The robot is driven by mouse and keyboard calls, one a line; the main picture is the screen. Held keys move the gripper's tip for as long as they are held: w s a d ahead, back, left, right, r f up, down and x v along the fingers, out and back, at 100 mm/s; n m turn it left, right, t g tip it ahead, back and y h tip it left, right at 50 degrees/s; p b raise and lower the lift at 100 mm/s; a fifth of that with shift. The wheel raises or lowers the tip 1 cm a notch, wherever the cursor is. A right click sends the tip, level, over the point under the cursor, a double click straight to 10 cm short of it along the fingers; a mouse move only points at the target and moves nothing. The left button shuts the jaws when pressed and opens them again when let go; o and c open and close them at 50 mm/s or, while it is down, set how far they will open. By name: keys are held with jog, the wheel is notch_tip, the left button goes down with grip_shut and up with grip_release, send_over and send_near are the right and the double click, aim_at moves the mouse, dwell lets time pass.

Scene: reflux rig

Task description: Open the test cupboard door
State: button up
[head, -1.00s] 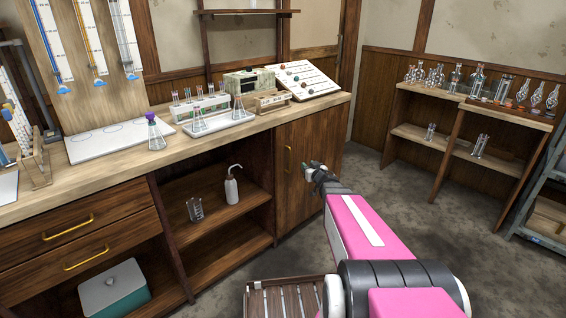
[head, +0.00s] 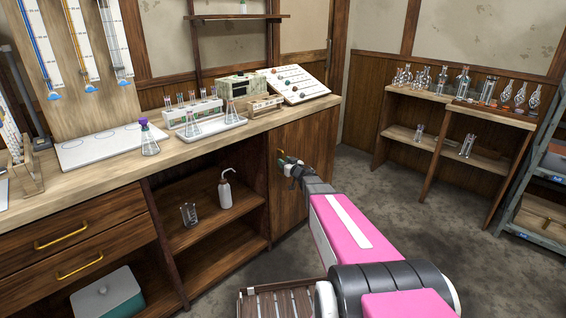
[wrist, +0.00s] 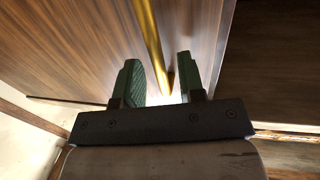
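The test cupboard door (head: 308,137) is a brown wooden door at the right end of the counter, and it looks shut. Its upright gold handle (head: 280,157) is partly hidden by my gripper (head: 284,163) in the head view. In the wrist view, the handle (wrist: 148,38) runs down toward the space between the two green fingers of my gripper (wrist: 160,76). The fingers are apart, with a gap visible beside the handle. I cannot tell whether the handle touches either finger.
The counter (head: 95,180) holds glassware near its front edge. Open shelves (head: 190,230) with a wash bottle (head: 226,188) lie left of the door. A slatted wooden item (head: 280,303) is low in front. Grey floor (head: 400,200) is clear to the right.

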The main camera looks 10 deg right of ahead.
jog(key=shift+x, duration=0.75)
grip_shut()
